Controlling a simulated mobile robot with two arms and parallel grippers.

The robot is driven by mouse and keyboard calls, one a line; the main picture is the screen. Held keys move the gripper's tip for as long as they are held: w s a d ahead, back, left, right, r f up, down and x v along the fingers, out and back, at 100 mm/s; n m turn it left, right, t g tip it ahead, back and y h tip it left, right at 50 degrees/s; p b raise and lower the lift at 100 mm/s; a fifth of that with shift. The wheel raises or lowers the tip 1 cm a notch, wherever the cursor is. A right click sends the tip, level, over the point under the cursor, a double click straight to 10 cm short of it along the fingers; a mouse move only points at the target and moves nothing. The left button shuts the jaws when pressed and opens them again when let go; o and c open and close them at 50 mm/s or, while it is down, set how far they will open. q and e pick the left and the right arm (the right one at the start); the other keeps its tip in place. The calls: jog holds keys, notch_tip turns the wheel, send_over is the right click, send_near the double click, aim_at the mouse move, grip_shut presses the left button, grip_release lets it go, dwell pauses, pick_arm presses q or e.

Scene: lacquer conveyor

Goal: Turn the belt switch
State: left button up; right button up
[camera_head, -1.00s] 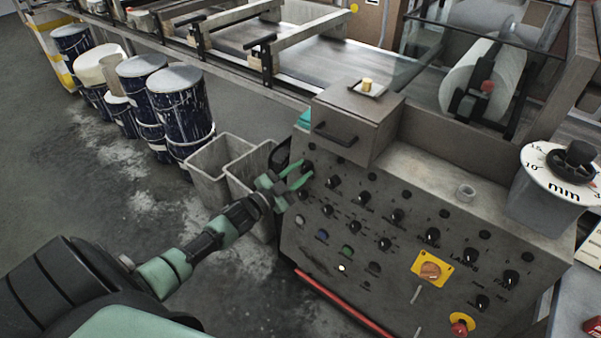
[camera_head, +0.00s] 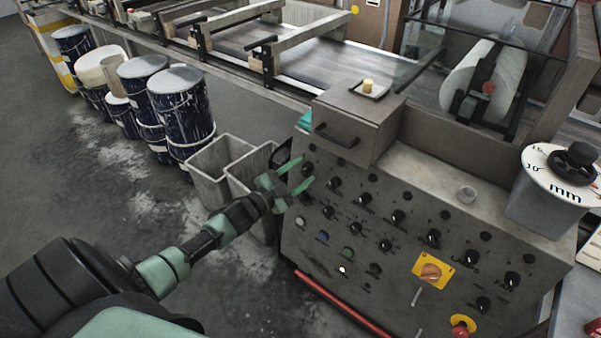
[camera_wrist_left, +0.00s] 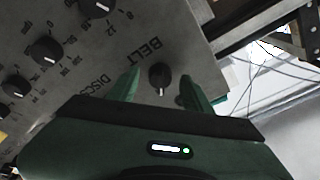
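The belt switch is a black knob (camera_wrist_left: 159,78) under the lettering "BELT" on the grey control panel (camera_head: 400,285). In the left wrist view it sits between the two green fingers of my left gripper (camera_wrist_left: 159,88), with gaps on both sides. Its white mark points toward the gripper. In the head view my left gripper (camera_head: 296,178) is at the panel's upper left corner, and I cannot tell there whether it touches. The gripper is open and empty. My right gripper is not in view.
Several other black knobs (camera_head: 397,216) cover the panel. An orange switch on a yellow plate (camera_head: 430,272) and a red button (camera_head: 461,325) sit lower right. A drawer box (camera_head: 352,122) stands above the gripper. Grey bins (camera_head: 212,165) stand left of the panel.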

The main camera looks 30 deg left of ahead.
pick_arm(q)
jog(key=shift+s, duration=0.1)
jog(key=s+a, duration=0.1)
jog(key=s, duration=0.6)
jog(key=shift+s+a, duration=0.2)
jog(key=shift+s, duration=0.05)
dwell(0.4)
jog(key=s+f+n+g+y, duration=0.1)
jog(key=s+f+n+g, duration=0.1)
jog(key=s+f, duration=0.5)
jog(key=s+d+f+n+g+y, duration=0.1)
jog(key=s+f+n+g+y, duration=0.15)
jog(key=f, duration=0.95)
jog(key=s+f+n+g, duration=0.1)
jog(key=s+f+g, duration=0.25)
jog(key=f, duration=0.55)
jog(key=s+d+f+n+g, duration=0.1)
jog(key=s+d+f+g, duration=0.2)
jog(key=s, duration=0.7)
jog(key=s+d+f+n+g+p, duration=0.1)
jog(key=s+d+f+g, duration=0.2)
jog(key=s+d+f, duration=0.4)
jog(key=s+d+f+n+g, duration=0.1)
jog(key=s+d+f, duration=0.4)
jog(key=s, duration=1)
notch_tip(320, 180, down, 2)
jog(key=shift+f+g+p, duration=0.25)
jog(key=shift+g+p, duration=0.05)
jog(key=shift+g, duration=0.6)
jog(key=shift+w, duration=0.15)
